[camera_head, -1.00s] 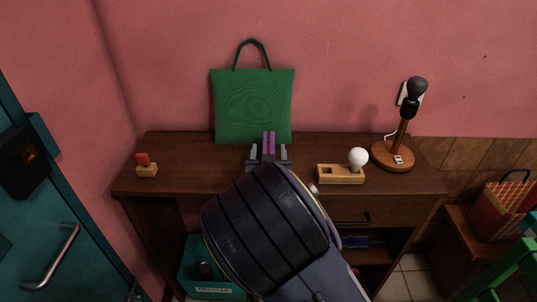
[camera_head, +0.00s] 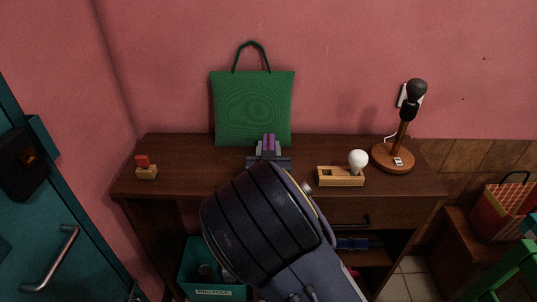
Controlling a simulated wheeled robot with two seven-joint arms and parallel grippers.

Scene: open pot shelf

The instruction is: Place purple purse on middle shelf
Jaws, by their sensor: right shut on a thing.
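My right arm covers much of the desk's front. The desk (camera_head: 215,182) has an open lower part, and one shelf (camera_head: 370,256) shows at its right. I cannot tell which shelf is the middle one. My left gripper is not in view.
A green bag (camera_head: 252,105) leans on the wall. A stamp (camera_head: 146,168), a wooden holder with a bulb (camera_head: 341,176) and a lamp (camera_head: 393,156) stand on the desk. A teal recycling bin (camera_head: 218,292) is below. A red bag (camera_head: 497,210) is at the right.

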